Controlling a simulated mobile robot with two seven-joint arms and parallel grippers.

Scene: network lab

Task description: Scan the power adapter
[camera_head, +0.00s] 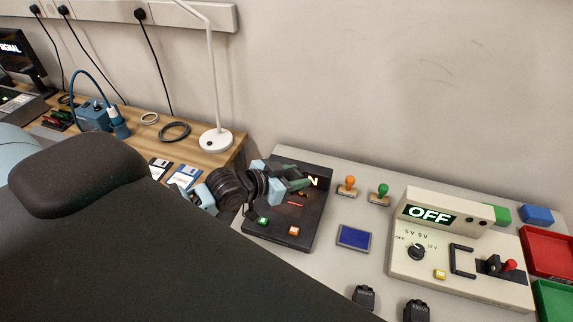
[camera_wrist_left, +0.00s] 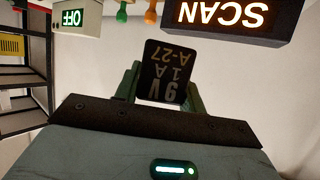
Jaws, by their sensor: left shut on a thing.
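My left gripper (camera_head: 291,182) is over the dark scanner (camera_head: 308,222) at the table's left end. In the left wrist view its green fingers (camera_wrist_left: 163,92) are shut on a black power adapter (camera_wrist_left: 167,72). The adapter's label reads 9V 1A A-27 and appears upside down there. The scanner's lit SCAN sign (camera_wrist_left: 228,14) shows close above and right of the adapter in that view. In the head view the gripper mostly hides the held adapter and part of the sign. Two other black adapters (camera_head: 364,297) (camera_head: 416,311) lie at the front edge. My right gripper is not in view.
A beige power tester (camera_head: 462,265) reads OFF. An orange stamp (camera_head: 347,187), a green stamp (camera_head: 379,194) and a blue pad (camera_head: 354,237) stand between it and the scanner. Red (camera_head: 549,250) and green (camera_head: 556,300) trays are at the right. A white lamp (camera_head: 215,139) stands on the wooden desk.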

